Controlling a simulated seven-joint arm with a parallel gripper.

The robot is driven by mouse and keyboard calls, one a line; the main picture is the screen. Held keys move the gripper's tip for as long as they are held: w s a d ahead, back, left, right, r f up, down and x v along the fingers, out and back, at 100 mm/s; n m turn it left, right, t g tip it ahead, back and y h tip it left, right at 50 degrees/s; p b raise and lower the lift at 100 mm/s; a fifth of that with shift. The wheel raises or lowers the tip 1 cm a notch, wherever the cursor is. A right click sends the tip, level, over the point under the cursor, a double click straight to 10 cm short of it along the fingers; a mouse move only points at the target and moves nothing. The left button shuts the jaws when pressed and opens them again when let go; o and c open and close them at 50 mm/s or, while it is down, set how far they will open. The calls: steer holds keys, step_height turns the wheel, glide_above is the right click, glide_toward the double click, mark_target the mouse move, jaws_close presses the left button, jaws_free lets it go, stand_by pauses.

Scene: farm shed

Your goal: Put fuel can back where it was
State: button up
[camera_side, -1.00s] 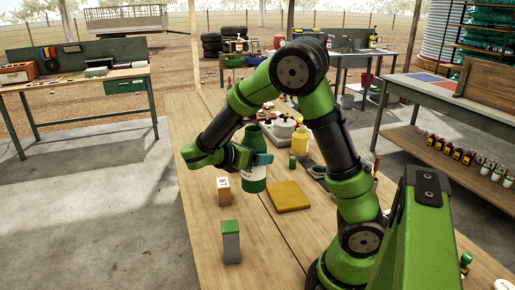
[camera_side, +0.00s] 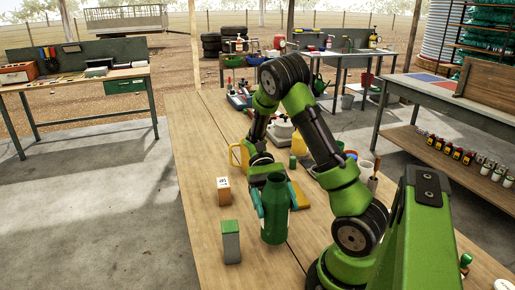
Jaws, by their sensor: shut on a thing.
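A green can with a narrower neck (camera_side: 276,212), apparently the fuel can, stands upright in my gripper (camera_side: 275,196). The teal fingers are shut on its two sides. I cannot tell whether its base touches the wooden bench (camera_side: 205,133) or is just above it. The can is in front of a flat yellow board (camera_side: 303,198), which it partly hides. My wrist is behind the can.
A small orange-and-white box (camera_side: 224,191) and a green-topped grey box (camera_side: 231,243) stand to the left of the can. A yellow jug (camera_side: 238,155), a yellow bottle (camera_side: 298,146) and other items stand farther back.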

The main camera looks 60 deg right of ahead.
steer(key=w+d+r+m+t+y, duration=0.1)
steer(key=w+d+r+m+t, duration=0.1)
steer(key=w+m+t, duration=0.45)
steer(key=w+d+r+m+t, duration=0.2)
steer(key=w+m+t, duration=0.1)
steer(key=m+t, duration=0.6)
step_height(320, 180, down, 7)
steer(key=shift+f+n+t, duration=0.2)
steer(key=shift+n+t, duration=0.15)
steer(key=shift+n, duration=0.1)
steer(key=shift+f, duration=0.1)
steer(key=o, duration=1.2)
